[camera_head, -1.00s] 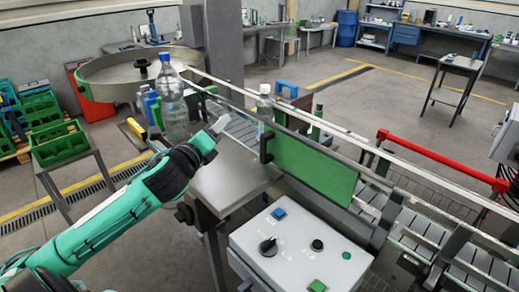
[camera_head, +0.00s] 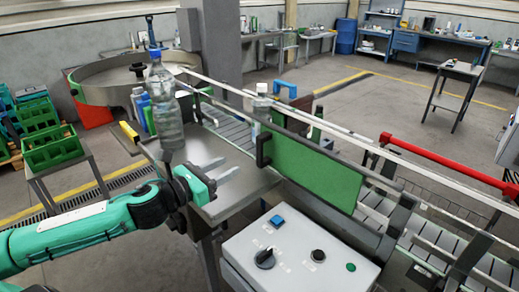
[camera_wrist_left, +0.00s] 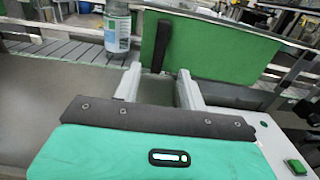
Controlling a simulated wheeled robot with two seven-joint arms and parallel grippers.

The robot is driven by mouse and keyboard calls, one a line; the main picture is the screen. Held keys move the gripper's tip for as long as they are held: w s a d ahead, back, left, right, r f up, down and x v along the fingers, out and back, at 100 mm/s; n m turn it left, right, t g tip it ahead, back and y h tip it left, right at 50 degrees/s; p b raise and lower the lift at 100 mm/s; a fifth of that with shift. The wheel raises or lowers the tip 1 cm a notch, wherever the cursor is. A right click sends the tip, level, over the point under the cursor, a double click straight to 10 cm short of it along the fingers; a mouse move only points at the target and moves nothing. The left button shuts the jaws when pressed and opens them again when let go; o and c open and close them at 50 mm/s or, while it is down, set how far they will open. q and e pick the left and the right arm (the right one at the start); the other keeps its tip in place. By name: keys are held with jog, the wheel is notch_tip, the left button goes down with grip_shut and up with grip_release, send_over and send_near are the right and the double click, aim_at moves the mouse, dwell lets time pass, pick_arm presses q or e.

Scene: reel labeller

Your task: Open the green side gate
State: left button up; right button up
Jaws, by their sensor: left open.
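The green side gate (camera_head: 312,172) is a flat green panel standing along the near side of the conveyor, in line with its rails. It also fills the upper middle of the left wrist view (camera_wrist_left: 222,52). Its black upright handle (camera_head: 263,150) is at the panel's left end, and shows ahead of my fingers in the left wrist view (camera_wrist_left: 162,46). My left gripper (camera_head: 232,168) is open and empty above the metal side table, its fingers pointing toward the handle (camera_wrist_left: 160,75). A gap remains between fingertips and handle. My right gripper is not in view.
A grey control box (camera_head: 300,255) with a knob and buttons stands below the gate. A large clear bottle (camera_head: 166,105) stands left of my gripper. Another bottle (camera_wrist_left: 117,28) is on the conveyor beside the handle. A red bar (camera_head: 445,160) lies beyond the conveyor.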

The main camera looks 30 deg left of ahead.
aim_at(259, 150)
pick_arm(q)
jog(key=shift+w+d+r, duration=0.15)
jog(key=shift+w+d, duration=0.05)
jog(key=shift+w, duration=0.3)
jog(key=shift+p+x, duration=0.55)
jog(key=shift+x, duration=0.5)
jog(key=shift+p+x, duration=0.8)
jog(key=shift+x, duration=0.85)
jog(key=p+x, duration=0.1)
jog(key=x, duration=0.3)
jog(key=shift+p, duration=0.35)
jog(key=shift+p+x, duration=0.3)
jog(key=shift+x, duration=0.65)
jog(key=shift+s+d, duration=0.1)
jog(key=shift+d, duration=0.05)
grip_shut()
